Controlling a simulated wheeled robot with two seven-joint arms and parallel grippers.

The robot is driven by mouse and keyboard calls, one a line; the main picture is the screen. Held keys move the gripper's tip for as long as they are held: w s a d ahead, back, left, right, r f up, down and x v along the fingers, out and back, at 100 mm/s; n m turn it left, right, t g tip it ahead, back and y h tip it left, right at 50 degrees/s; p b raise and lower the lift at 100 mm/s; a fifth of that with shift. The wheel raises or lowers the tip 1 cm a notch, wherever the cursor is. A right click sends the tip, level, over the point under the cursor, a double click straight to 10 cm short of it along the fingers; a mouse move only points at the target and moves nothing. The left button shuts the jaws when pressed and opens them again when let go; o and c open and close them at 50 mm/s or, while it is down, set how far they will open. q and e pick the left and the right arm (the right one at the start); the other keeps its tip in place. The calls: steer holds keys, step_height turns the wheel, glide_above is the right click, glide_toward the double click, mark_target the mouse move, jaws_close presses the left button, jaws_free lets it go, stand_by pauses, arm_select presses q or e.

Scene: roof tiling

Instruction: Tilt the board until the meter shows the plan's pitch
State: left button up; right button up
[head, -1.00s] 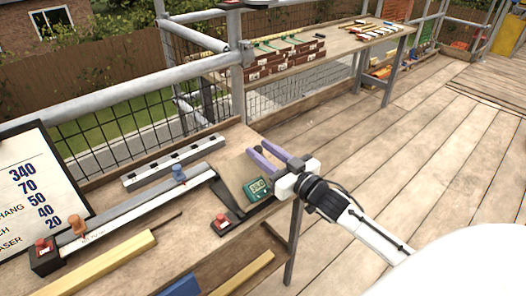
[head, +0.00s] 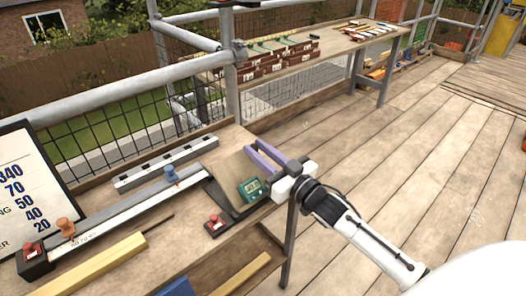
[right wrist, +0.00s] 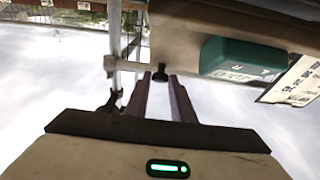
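The tilting board (head: 228,172) is a brown panel on a dark stand at the bench's right end, sloping up from the bench. The green meter (head: 251,189) sits on its right part; its digits are too small to read surely. The meter also shows in the right wrist view (right wrist: 240,58). My right gripper (head: 258,150) has its purple fingers at the board's upper edge. In the right wrist view a small black knob (right wrist: 160,72) is between its fingertips; contact is unclear. The plan (head: 25,175) shows 340, 70, 50, 40 and 20. My left gripper is not in view.
The bench holds a slotted rail (head: 165,163), a long rule with orange (head: 66,227) and blue (head: 171,174) pegs, red-button blocks (head: 215,224) and a yellow batten (head: 100,268). Scaffold poles (head: 232,80) stand behind. The deck (head: 400,150) at right is clear.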

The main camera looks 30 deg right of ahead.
steer(key=shift+o, duration=1.3)
steer(key=s+d, duration=0.1)
steer(key=s, duration=0.9)
steer(key=shift+d+f, duration=0.3)
steer(key=shift+f, duration=0.15)
steer(key=shift+s, duration=0.1)
